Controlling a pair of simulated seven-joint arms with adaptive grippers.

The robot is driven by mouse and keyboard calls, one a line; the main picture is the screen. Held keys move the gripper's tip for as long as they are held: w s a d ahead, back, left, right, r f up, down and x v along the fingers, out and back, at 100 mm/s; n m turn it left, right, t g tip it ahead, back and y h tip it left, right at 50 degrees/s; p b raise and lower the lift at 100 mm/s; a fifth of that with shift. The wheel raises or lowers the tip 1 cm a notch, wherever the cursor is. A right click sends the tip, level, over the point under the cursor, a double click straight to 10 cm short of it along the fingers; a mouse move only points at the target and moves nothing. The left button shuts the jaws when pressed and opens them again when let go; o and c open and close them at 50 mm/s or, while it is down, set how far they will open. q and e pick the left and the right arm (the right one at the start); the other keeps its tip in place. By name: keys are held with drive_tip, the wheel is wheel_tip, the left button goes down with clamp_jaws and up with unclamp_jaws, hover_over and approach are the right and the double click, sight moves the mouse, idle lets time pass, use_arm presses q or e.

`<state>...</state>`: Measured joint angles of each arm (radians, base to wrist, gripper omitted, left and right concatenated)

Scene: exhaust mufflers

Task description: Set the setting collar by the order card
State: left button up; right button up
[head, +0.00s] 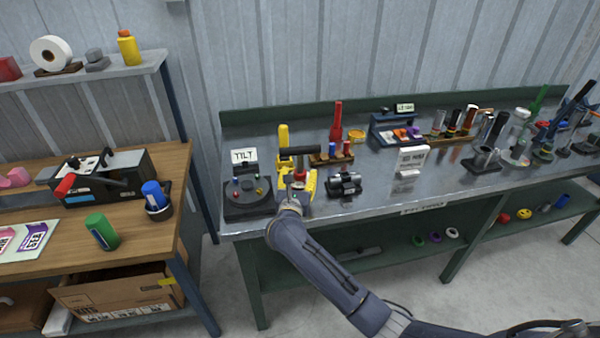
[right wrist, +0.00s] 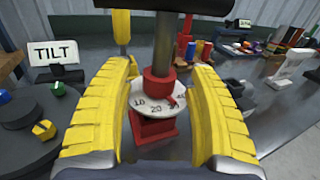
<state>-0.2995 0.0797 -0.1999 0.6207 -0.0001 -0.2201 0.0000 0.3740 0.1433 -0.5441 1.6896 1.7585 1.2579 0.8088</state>
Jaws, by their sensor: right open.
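The red setting collar (right wrist: 159,84) sits around a dark upright post, above a white numbered dial (right wrist: 150,108) on a red block (right wrist: 152,128). The marks 10 and 20 are readable; the marks further right are partly covered by the collar's red tab, which points down at the dial's right part. My right gripper (right wrist: 163,75) is open, its yellow fingers on either side of the collar, with no clear contact. In the head view the right gripper (head: 297,180) is at the bench's left front. A white card on a stand (head: 411,160), perhaps the order card, is unreadable. My left gripper is not in view.
A dark round turntable with a TILT sign (head: 244,155) stands left of the gripper. A yellow upright piece (head: 283,138) is behind it. A black cylindrical fixture (head: 345,184) is close at right. Bare bench top (head: 378,187) lies beyond.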

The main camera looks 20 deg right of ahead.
drive_tip(key=shift+x, duration=1.05)
drive_tip(key=c, duration=1.2)
